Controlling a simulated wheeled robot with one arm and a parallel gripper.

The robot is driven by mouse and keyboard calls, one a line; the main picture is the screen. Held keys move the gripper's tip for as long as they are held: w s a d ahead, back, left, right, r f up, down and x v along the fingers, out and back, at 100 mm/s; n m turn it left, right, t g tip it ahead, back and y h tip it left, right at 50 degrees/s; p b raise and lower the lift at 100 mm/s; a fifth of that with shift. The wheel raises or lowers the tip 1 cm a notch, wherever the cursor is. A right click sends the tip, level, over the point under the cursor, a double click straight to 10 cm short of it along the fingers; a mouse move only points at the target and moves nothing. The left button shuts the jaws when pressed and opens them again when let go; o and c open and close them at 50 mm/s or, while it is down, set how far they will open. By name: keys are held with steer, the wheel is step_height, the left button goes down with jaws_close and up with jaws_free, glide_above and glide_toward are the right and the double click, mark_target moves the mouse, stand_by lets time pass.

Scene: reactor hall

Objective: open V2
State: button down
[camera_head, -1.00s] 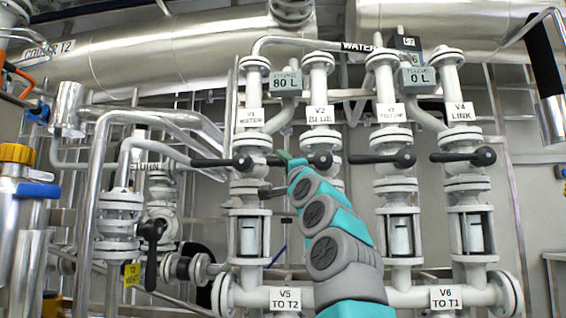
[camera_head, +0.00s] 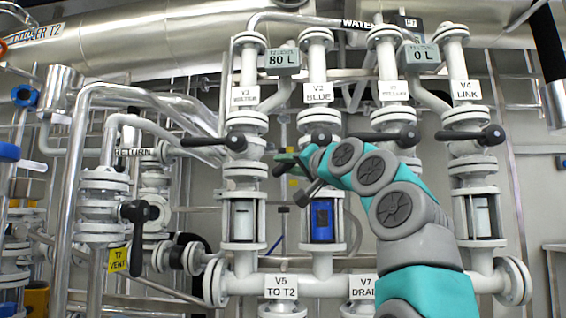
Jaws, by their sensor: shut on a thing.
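Valve V2 (camera_head: 320,137) is on the second pipe from the left, under the label V2 BLUE (camera_head: 319,93). Its black hub faces me, and its lever (camera_head: 279,171) slants down to the left, partly hidden by my gripper. My gripper (camera_head: 286,162) is shut on the lever, left of and below the hub. My grey and teal arm reaches in from the lower right. The sight glass (camera_head: 321,220) below V2 shows blue.
V1 (camera_head: 236,141), V3 (camera_head: 408,136) and V4 (camera_head: 492,134) have levers lying roughly level to the left. The V1 lever ends near a bent silver pipe (camera_head: 95,130). Displays read 80 L (camera_head: 283,60) and 0 L (camera_head: 421,54). A lower manifold carries V5 TO T2 (camera_head: 281,287).

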steer(key=shift+d+f+n+g+h+p, duration=0.4)
steer(key=shift+d+f+n+g+p, duration=0.45)
steer(key=shift+n, duration=0.25)
steer(key=shift+f, duration=0.1)
steer(key=c, duration=0.7)
jaws_free()
steer(key=shift+a, duration=0.1)
steer(key=shift+b+v, duration=1.7)
steer(key=shift+v, duration=2.2)
